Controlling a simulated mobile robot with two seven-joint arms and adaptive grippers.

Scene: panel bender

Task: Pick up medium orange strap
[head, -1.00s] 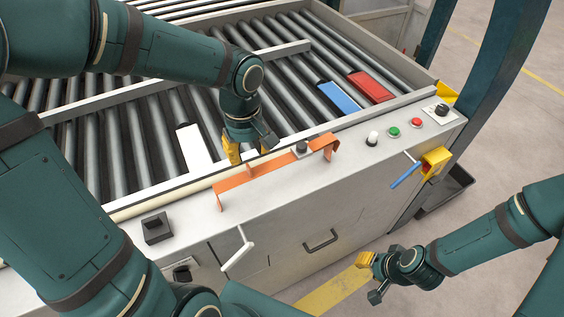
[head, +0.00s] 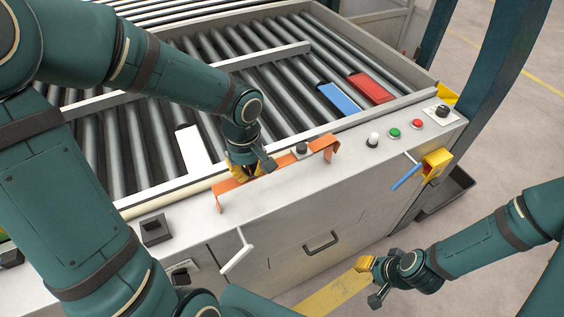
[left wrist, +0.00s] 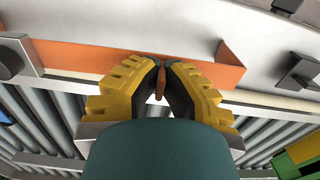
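The orange strap (head: 310,157) is a long bent strip with turned-down ends, standing on the pale front ledge of the machine. My left gripper (head: 243,174) is down at the strap's middle. In the left wrist view the strap (left wrist: 80,56) runs across behind the yellow fingers. The fingertips of my left gripper (left wrist: 160,70) are close together, with a narrow orange tab of the strap between them. In the head view the gripper hides the tab. My right gripper (head: 371,281) is empty, its fingers apart, low in front of the machine.
Behind the ledge (head: 190,210) lies a roller bed with a white piece (head: 194,149), a blue piece (head: 339,98) and a red piece (head: 371,88). A black button (head: 301,149) stands close behind the strap. Coloured buttons (head: 394,133) and a blue-handled lever (head: 406,177) are at right.

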